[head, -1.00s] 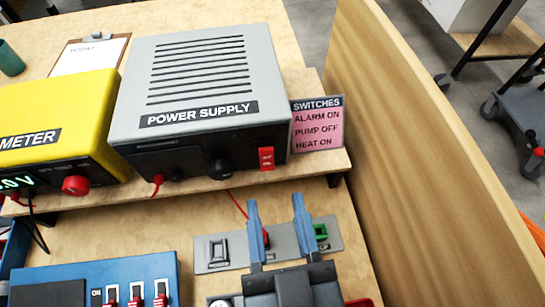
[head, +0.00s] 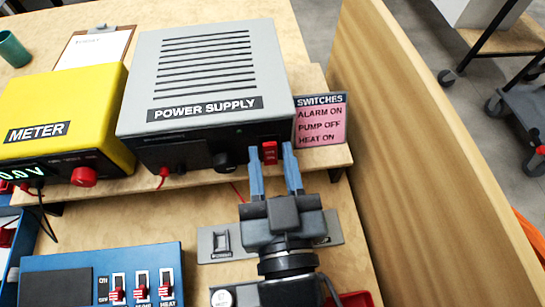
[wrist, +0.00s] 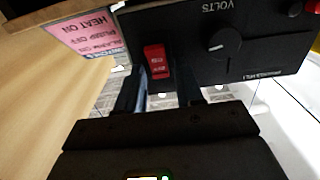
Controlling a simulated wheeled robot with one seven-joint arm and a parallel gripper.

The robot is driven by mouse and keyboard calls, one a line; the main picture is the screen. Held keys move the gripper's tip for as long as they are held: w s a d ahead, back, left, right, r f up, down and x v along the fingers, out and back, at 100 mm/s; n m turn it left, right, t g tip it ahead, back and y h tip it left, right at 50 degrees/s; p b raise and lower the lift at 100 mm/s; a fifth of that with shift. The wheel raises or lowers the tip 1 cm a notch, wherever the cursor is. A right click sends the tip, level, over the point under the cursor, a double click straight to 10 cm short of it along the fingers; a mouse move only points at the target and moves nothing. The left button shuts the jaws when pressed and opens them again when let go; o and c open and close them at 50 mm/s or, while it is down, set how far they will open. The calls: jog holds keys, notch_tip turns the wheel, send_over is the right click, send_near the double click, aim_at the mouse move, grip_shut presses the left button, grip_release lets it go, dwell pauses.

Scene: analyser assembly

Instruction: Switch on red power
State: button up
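The red power switch (head: 270,152) is a small red rocker at the right end of the black front of the grey power supply (head: 205,70). In the wrist view the red switch (wrist: 156,61) shows close ahead, left of the voltage knob. I cannot tell which side of it is pressed. My gripper (head: 272,168) is open and empty, its blue fingers reaching toward the power supply front. In the head view the fingertips lie on either side of the switch. Whether they touch the front panel is unclear. In the wrist view the gripper (wrist: 163,98) shows below the switch.
A yellow meter (head: 60,110) reading 0.0 V stands left of the power supply. A pink switches card (head: 320,121) stands right of it, by a wooden side wall (head: 420,150). A blue switch box (head: 60,263) and grey plate (head: 208,245) lie in front.

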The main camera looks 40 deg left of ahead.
grip_shut()
jog(key=shift+f, duration=0.1)
jog(key=b, duration=0.3)
jog(key=shift+d+f+t+y+b, duration=0.1)
jog(key=shift+f+t+y+b, duration=0.2)
jog(key=shift+f+t, duration=0.1)
jog(key=b, duration=0.3)
jog(key=shift+t+y, duration=0.4)
jog(key=shift+r+y+b, duration=0.1)
jog(key=shift+y+b, duration=0.2)
jog(key=shift+r, duration=0.1)
